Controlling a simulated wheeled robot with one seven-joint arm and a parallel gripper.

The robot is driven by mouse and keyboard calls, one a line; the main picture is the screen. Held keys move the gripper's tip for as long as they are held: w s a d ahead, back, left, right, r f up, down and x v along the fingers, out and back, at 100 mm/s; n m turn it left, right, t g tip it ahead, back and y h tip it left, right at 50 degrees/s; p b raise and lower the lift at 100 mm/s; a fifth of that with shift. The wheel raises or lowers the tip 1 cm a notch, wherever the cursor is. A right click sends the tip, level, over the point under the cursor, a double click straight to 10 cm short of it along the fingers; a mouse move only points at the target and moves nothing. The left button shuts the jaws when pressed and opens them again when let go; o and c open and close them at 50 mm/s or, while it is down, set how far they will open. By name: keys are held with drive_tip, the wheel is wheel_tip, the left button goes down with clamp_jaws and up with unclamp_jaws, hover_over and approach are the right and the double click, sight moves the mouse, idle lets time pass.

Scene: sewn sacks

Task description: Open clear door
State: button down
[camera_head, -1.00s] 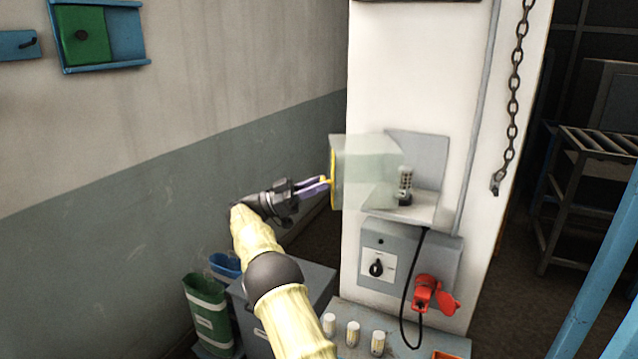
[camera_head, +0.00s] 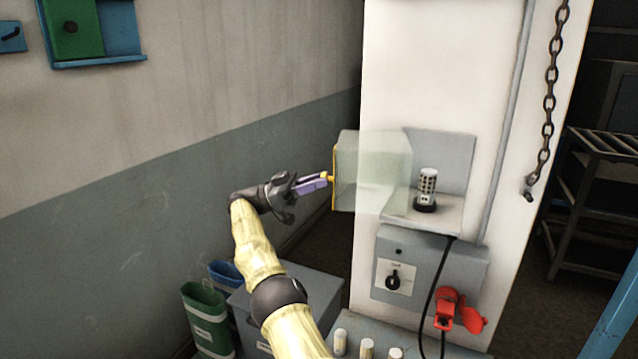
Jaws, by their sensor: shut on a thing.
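The clear door (camera_head: 375,172) is a pale, see-through, box-shaped cover with a yellow edge strip on its left side. It stands swung out to the left of a grey wall housing (camera_head: 440,150) on the white pillar. A small cylinder with dark rows (camera_head: 427,186) on a black base stands uncovered on the housing's shelf. My gripper (camera_head: 328,179) reaches in from the left, and its purple fingers are shut on the yellow handle (camera_head: 333,180) at the door's edge. The fingertips' exact contact is small in the view.
Below the housing is a grey switch box (camera_head: 430,270) with a black knob, a red plug (camera_head: 458,312) and a hanging black cable. Several white cylinders (camera_head: 367,348) stand on a ledge. Green (camera_head: 208,320) and blue bins stand lower left. A chain (camera_head: 548,110) hangs at right.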

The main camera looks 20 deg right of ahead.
drive_tip(key=shift+d, duration=0.1)
drive_tip(key=c, duration=1.2)
unclamp_jaws()
drive_tip(key=shift+d, duration=0.15)
drive_tip(key=r+p, duration=0.9)
drive_tip(key=r, duration=0.1)
drive_tip(key=shift+a, duration=0.3)
